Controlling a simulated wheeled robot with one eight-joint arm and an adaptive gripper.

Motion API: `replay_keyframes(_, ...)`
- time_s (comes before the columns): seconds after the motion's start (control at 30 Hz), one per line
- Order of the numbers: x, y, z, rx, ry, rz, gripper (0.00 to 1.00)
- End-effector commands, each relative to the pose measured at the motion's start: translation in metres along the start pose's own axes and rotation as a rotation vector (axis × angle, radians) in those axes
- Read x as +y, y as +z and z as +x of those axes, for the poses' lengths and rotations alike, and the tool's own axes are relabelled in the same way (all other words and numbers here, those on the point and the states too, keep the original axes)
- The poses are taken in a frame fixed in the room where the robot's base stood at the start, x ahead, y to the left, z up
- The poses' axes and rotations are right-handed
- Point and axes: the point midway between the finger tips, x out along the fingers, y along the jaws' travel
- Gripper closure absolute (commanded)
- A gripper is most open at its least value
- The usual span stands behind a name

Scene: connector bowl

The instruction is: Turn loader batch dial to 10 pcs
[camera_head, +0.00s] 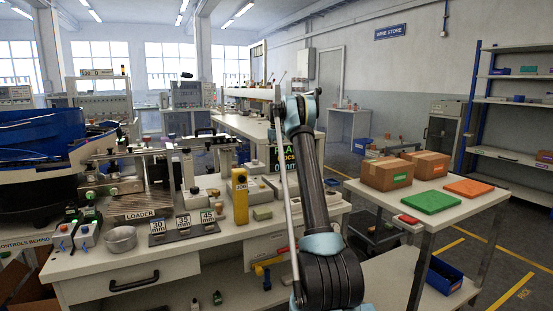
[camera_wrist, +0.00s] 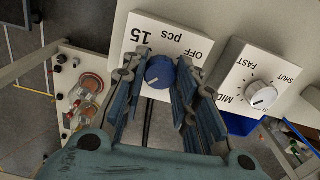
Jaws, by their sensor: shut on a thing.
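In the wrist view the batch dial is a blue round knob (camera_wrist: 160,71) on a white panel (camera_wrist: 131,45). The panel's lettering appears upside down: "15" at the left, "pcs" in the middle, "OFF" at the right. My gripper (camera_wrist: 157,74) is shut on the knob, with blue-grey fingers on both sides of it. A pale mark shows at the knob's lower left. The fingers and wrist cover the panel's lower part, and I see no "10" label. In the head view I cannot make out the gripper or the dial behind my arm.
A second white panel (camera_wrist: 234,86) with a grey knob (camera_wrist: 263,95), marked "FAST", "MID" and "SHUT", sits close right of my fingers. In the head view the loader (camera_head: 140,214), a metal bowl (camera_head: 120,239) and a yellow post (camera_head: 240,196) stand on the bench.

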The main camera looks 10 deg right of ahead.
Motion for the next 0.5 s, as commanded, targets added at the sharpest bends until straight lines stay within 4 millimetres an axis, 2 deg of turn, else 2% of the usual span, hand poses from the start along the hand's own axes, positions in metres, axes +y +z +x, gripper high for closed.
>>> replay_keyframes(0.23,0.0013,-0.0003,-0.0002,0.002,0.002,0.077,0.97)
replay_keyframes(0.47,0.0015,-0.0003,-0.0002,0.002,0.002,0.081,0.97)
replay_keyframes(0.5,0.0015,-0.0003,-0.0003,0.002,0.002,0.080,0.66)
